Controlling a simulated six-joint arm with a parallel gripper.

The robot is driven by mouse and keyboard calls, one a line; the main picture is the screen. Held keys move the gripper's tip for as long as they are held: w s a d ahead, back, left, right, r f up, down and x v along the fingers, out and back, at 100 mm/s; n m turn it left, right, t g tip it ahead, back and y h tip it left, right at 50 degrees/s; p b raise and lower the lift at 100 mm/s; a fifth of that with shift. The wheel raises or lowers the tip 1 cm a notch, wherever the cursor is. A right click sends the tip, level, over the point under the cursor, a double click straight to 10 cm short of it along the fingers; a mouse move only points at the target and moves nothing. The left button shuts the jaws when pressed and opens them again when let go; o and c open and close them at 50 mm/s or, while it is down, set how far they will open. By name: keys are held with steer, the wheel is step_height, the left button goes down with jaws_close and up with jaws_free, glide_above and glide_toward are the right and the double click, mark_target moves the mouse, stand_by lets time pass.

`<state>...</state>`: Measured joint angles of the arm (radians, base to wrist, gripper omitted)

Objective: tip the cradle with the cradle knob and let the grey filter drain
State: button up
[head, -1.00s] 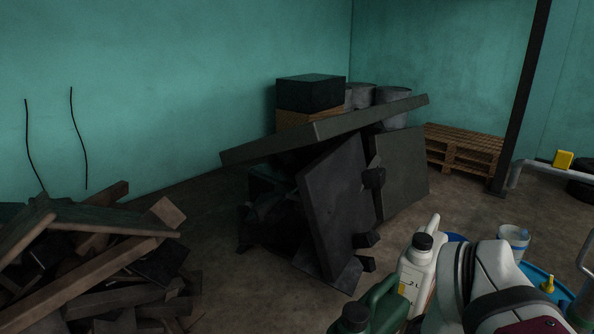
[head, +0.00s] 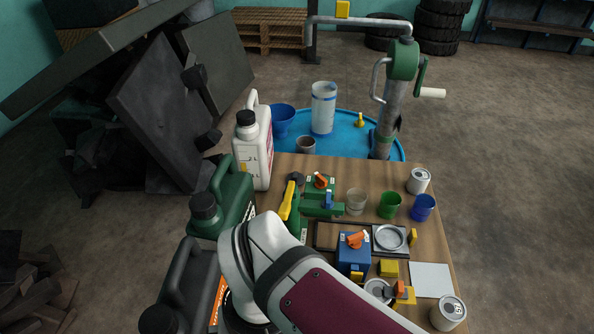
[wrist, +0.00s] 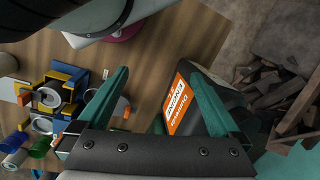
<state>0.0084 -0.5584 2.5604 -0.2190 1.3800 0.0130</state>
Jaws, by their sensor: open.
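My gripper (wrist: 153,72) is open and empty in the wrist view, its two teal fingers spread above the bare wooden bench. In the head view only my arm shows, and the gripper is hidden. On the bench, a green block with an orange top piece (head: 320,181) and a blue block with an orange top piece (head: 354,253) stand apart. A grey ring-shaped part (head: 389,237) sits in a dark square frame. A yellow piece with an orange lever (head: 402,292) is beside another ring. I cannot tell which is the cradle, its knob or the grey filter.
Dark, green (head: 233,203) and white jugs (head: 257,145) line the bench's left side. Clear, green (head: 389,204) and blue cups (head: 424,207) and two cans (head: 447,313) stand rightward. A blue drum (head: 345,140) with a hand pump (head: 389,112) is behind. In the wrist view, a labelled jug (wrist: 200,103) is near the right finger.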

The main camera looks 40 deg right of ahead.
mark_target(359, 234)
stand_by(0.3)
